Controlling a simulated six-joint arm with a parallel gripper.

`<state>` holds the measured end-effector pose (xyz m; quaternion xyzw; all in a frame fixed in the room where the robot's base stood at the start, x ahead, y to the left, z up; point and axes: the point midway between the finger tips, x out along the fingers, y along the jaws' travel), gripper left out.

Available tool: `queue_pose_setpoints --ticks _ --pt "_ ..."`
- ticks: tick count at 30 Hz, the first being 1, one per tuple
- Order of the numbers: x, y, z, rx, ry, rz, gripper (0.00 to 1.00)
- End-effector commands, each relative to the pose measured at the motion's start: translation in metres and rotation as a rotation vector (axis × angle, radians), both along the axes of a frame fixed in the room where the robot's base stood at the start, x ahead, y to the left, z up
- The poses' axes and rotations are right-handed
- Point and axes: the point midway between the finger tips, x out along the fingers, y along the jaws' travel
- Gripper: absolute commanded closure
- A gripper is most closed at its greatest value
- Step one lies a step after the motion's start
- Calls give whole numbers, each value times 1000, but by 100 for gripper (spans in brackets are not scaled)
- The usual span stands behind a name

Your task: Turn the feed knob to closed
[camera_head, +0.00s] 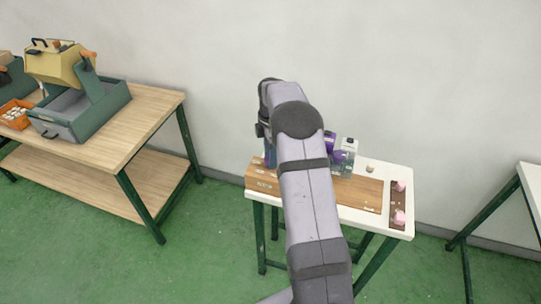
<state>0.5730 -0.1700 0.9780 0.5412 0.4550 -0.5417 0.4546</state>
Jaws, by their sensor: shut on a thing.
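My arm crosses the middle of the view, and its forearm and wrist cover much of the small white table. Below the wrist, a narrow part of my gripper (269,155) shows at the left edge of the arm. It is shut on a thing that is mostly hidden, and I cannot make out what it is. I cannot identify the feed knob with certainty. A purple part (338,155) and a clear, grey-topped container (349,151) stand just right of the arm. A small pale round piece (370,168) sits on the table to their right.
The white table (400,172) carries a wooden board (361,190) and a brown strip (398,201) with two pink pieces at its right end. A wooden bench (145,108) with a green-and-yellow machine (80,85) stands at left. Another table (532,180) is at far right. Green floor lies between.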

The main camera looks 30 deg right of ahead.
Motion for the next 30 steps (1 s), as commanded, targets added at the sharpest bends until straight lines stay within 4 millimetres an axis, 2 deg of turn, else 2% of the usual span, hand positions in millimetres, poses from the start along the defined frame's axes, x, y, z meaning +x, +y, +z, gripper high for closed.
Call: queue_pose_setpoints --ticks 9,26,27,29,30 --pt "1 0 1 -1 -4 152 88" --pt "1 0 1 -2 -4 191 88" --pt "1 0 1 -2 -4 191 63" --pt "1 0 1 -2 -4 191 49" --pt "1 0 1 -2 -4 191 47"
